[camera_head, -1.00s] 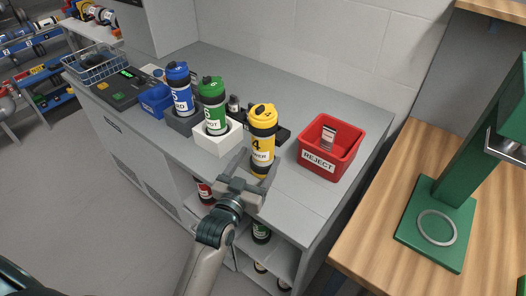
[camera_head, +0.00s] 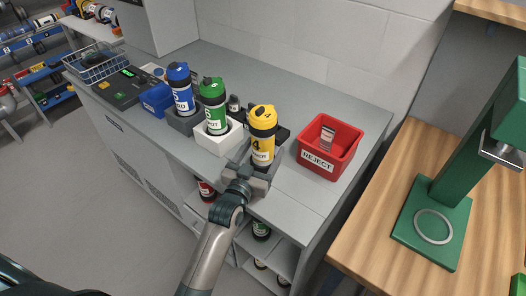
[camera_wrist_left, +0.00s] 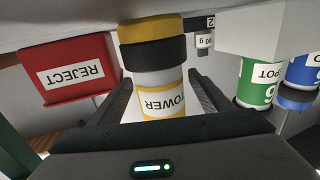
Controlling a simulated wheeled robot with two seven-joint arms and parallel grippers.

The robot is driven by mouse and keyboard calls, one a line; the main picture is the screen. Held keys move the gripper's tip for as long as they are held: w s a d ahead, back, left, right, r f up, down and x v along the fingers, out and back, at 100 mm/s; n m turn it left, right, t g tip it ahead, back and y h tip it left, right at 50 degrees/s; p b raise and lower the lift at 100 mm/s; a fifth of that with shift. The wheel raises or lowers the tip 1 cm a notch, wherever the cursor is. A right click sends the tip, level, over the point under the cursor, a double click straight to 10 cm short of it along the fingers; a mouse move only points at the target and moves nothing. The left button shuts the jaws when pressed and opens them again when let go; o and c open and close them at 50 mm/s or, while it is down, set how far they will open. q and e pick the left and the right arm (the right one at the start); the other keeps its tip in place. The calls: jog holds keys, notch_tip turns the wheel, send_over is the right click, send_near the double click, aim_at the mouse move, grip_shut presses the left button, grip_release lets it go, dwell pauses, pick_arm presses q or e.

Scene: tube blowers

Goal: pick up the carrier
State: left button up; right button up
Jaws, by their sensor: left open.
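A yellow-capped carrier (camera_head: 262,134) with a white and yellow label and a "4" stands upright near the front edge of the grey counter. It also shows in the left wrist view (camera_wrist_left: 157,80), where its label appears upside down. My left gripper (camera_head: 262,172) is open, with its fingers on either side of the carrier's lower part. In the left wrist view the carrier stands between the two fingers, with a gap visible at least on one side. The carrier's lower end is partly hidden by the gripper. My right gripper is not in view.
A green carrier (camera_head: 213,108) in a white block (camera_head: 219,140) and a blue carrier (camera_head: 181,91) stand to the left. A red REJECT bin (camera_head: 345,160) is close on the right. Shelves below hold more carriers. A green press (camera_head: 447,190) stands on the wooden bench.

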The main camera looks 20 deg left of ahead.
pick_arm(q)
jog(key=c, duration=1.4)
jog(key=shift+r, duration=0.2)
jog(key=shift+c, duration=0.2)
